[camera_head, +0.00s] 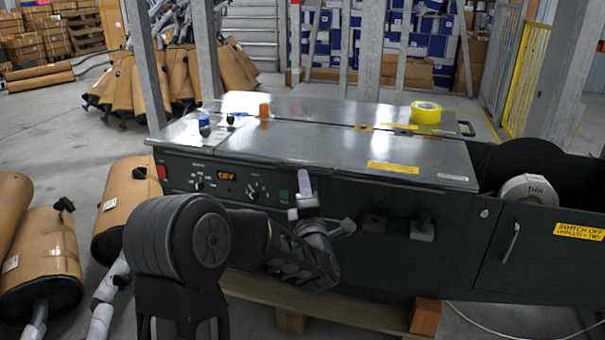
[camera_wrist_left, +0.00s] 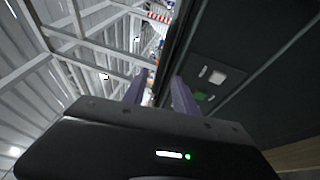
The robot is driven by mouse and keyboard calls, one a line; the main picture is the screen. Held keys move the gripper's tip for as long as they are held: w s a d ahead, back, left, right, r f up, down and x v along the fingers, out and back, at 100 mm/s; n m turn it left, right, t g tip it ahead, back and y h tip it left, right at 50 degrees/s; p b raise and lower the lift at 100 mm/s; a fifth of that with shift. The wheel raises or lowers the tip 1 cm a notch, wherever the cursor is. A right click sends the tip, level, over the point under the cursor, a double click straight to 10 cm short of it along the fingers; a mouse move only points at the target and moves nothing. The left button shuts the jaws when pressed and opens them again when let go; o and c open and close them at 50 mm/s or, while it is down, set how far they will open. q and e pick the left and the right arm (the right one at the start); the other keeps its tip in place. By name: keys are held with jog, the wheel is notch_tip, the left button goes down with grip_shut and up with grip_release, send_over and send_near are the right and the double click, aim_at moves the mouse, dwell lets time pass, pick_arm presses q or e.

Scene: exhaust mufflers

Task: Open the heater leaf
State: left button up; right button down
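The dark green machine (camera_head: 385,240) has a shiny metal top with a front leaf (camera_head: 300,142) and a rear panel (camera_head: 340,111). The front leaf lies flat and closed, its front edge overhanging the control panel. My left gripper (camera_head: 304,182) is in front of the panel, just under this edge, fingers pointing up. In the left wrist view its two purple fingers (camera_wrist_left: 160,92) stand apart with nothing clearly held between them. The machine's dark front shows to their right. Whether a finger touches the leaf edge cannot be told. My right gripper is out of view.
A yellow tape roll (camera_head: 425,113), an orange piece (camera_head: 264,110) and a blue-capped item (camera_head: 204,126) sit on the top. Knobs (camera_head: 254,191) are on the front panel. Wrapped mufflers (camera_head: 45,255) lie at the left. A grey post (camera_head: 370,50) stands behind.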

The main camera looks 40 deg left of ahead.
pick_arm(q)
jog(key=b+x, duration=0.1)
jog(key=x, duration=0.5)
jog(key=shift+c, duration=0.2)
grip_shut()
dwell(1.2)
